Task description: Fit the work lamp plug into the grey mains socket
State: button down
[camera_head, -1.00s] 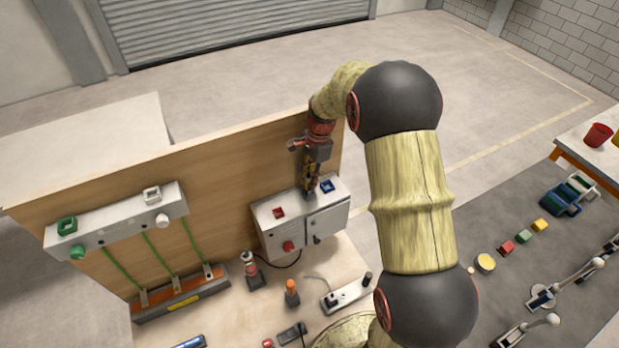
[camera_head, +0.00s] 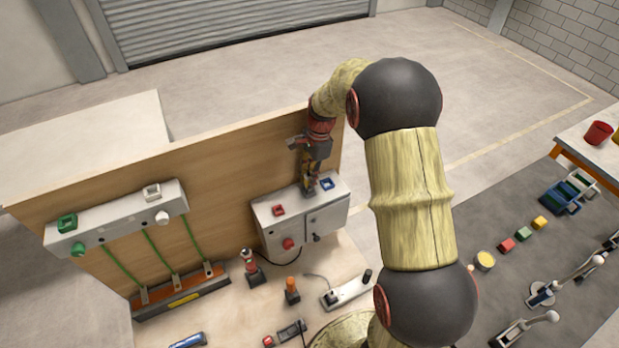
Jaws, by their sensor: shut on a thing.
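My gripper (camera_head: 311,187) points down at the top of the grey control box (camera_head: 330,219) on the wooden board. It is shut on a small dark thing, apparently the plug, between its fingertips. The fingers mostly hide it, so I cannot tell whether it touches or sits in a socket. A red socket (camera_head: 278,210) is left of the fingertips and a blue socket (camera_head: 327,184) is just right of them. Any grey socket between them is hidden by the gripper. A pale grey socket (camera_head: 152,191) shows on the left-hand box.
The left-hand box (camera_head: 118,222) also carries a green socket (camera_head: 67,223). Below the control box stand a red-and-white lamp-like item (camera_head: 250,266), an orange-topped post (camera_head: 292,290) and a power strip (camera_head: 346,292). The upright board (camera_head: 220,165) stands close behind the gripper.

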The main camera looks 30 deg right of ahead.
jog(key=shift+f+b, duration=0.65)
jog(key=shift+f, duration=0.6)
dwell(0.3)
jog(key=c, duration=1.7)
grip_release()
jog(key=o, duration=0.5)
jog(key=shift+c, duration=0.2)
jog(key=shift+o, duration=0.8)
jog(key=shift+r+p, duration=2.45)
jog(key=shift+r, duration=1.6)
jog(key=shift+s+f, duration=0.1)
